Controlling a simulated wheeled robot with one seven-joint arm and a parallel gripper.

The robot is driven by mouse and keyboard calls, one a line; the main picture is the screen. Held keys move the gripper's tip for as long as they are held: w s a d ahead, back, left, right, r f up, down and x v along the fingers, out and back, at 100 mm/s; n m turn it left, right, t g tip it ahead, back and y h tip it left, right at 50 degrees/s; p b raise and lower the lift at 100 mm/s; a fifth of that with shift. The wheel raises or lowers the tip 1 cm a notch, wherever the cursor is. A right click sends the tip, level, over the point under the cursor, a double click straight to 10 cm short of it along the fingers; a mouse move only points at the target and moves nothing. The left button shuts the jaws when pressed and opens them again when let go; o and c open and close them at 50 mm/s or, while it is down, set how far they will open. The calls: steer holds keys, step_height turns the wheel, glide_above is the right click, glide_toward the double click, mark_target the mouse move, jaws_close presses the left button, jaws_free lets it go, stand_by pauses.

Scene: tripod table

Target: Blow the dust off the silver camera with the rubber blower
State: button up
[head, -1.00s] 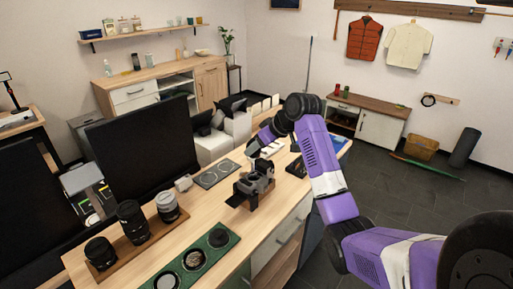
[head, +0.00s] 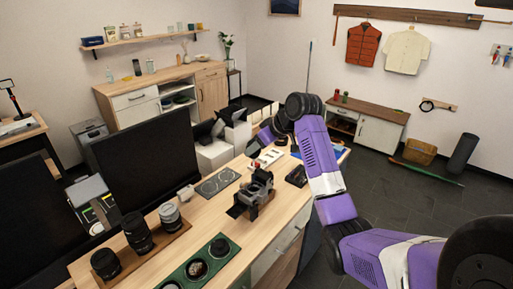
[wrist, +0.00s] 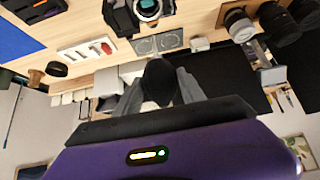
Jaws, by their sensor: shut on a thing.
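The camera (head: 258,184), dark grey with a lens opening, sits on a small brown stand on the wooden worktop. Its round lens mount also shows at the top of the wrist view (wrist: 147,9). My gripper (wrist: 159,88) is shut on a black rounded thing, which looks like the rubber blower (wrist: 158,78). It is held clear of the worktop, beyond the camera in the head view. Dust on the camera is too small to tell.
Several lenses stand on a wooden tray (head: 157,245) at the front left, beside a green tray (head: 222,268). A grey mat (head: 218,182) lies left of the camera. A black monitor (head: 145,165) and white boxes (head: 214,154) stand along the far side.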

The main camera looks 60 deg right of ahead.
steer(key=s+d, duration=0.1)
steer(key=d, duration=0.5)
steer(key=shift+s+d+b, duration=0.3)
steer(key=shift+s+d, duration=0.05)
steer(key=shift+d, duration=0.05)
stand_by(0.8)
